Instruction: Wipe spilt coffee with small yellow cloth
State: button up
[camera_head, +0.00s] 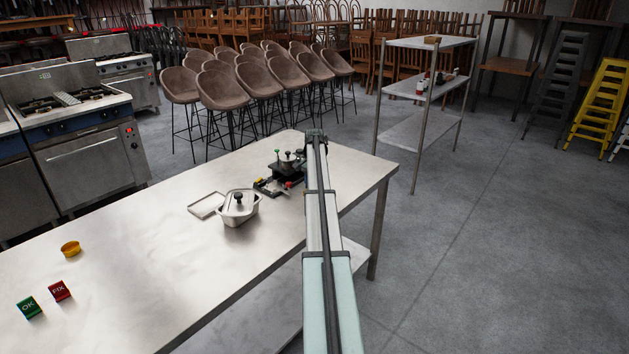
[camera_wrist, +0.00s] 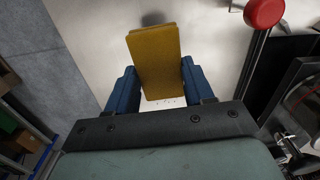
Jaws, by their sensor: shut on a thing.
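In the wrist view, a small folded yellow cloth (camera_wrist: 153,52) is held between the two blue fingers of my gripper (camera_wrist: 158,80), which is shut on it. The cloth is above or against the pale steel tabletop (camera_wrist: 225,65); I cannot tell whether it touches. A dark, blurred patch (camera_wrist: 152,18) shows beyond the cloth's far edge; I cannot tell whether it is coffee or shadow. A few tiny dark specks lie just below the cloth. In the head view, my arm hides the gripper and cloth, and no spill is clear.
A small metal-topped machine (camera_head: 288,163) stands at the table's far end, left of my arm. A lidded steel pan (camera_head: 238,208) and flat tray (camera_head: 206,205) are nearby.

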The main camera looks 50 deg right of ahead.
jog(key=shift+f, duration=0.85)
jog(key=shift+d+f, duration=0.45)
jog(key=shift+d, duration=0.15)
jog(key=shift+c, duration=0.3)
jog(key=shift+d+f, duration=0.15)
jog(key=shift+d, duration=4.75)
jog(key=shift+a, duration=5.55)
jog(key=shift+r, duration=4.1)
